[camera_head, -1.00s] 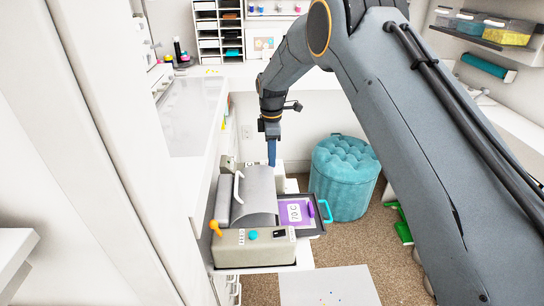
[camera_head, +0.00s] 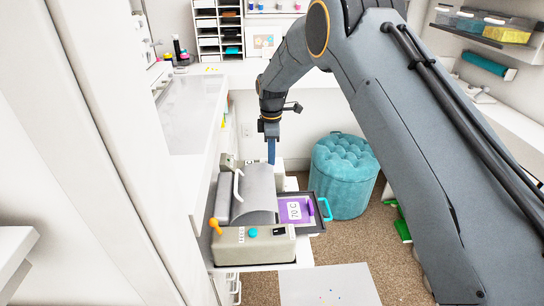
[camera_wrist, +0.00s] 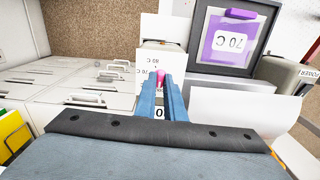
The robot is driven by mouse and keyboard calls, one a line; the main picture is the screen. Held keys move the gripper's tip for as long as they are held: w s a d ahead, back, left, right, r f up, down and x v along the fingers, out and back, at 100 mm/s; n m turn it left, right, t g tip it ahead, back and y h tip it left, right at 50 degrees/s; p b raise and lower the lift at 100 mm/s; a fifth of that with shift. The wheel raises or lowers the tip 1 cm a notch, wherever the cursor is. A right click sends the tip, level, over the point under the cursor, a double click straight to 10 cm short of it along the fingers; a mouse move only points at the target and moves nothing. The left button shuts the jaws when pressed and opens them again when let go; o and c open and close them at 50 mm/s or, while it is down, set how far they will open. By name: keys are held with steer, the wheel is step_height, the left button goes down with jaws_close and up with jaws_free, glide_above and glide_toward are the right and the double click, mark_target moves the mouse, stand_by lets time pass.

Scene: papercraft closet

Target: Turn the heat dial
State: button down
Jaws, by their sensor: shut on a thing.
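The heat dial (camera_wrist: 161,71) is a small pink knob in the wrist view, with upturned temperature labels (camera_wrist: 151,58) beside it; one reads 85 C. My gripper (camera_wrist: 163,80) has its two blue fingers shut on the dial, and they cover part of it and of the labels. In the head view my gripper (camera_head: 271,152) points down behind the grey press machine (camera_head: 252,245), and the dial is hidden there. A purple card (camera_head: 293,210) marked 70 C lies in a dark tray at the machine's right side; it also shows in the wrist view (camera_wrist: 228,42).
The machine has a curved grey lid with a white handle (camera_head: 237,190), an orange lever (camera_head: 215,226) and a teal button (camera_head: 253,232). A teal tufted stool (camera_head: 343,175) stands to the right. White drawers (camera_wrist: 80,85) fill the left of the wrist view. Carpet is open at right.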

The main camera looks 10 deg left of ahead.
steer(key=m+b, duration=0.2)
steer(key=m, duration=0.3)
steer(key=shift+m, duration=0.3)
steer(key=m+b, duration=0.1)
steer(key=m, duration=0.8)
steer(key=shift+r+m, duration=0.1)
steer(key=shift+m, duration=0.3)
steer(key=shift+m+b, duration=0.3)
steer(key=shift+m, duration=1.6)
steer(key=shift+w, duration=0.1)
steer(key=c, duration=1.8)
jaws_free()
steer(key=shift+c, duration=0.2)
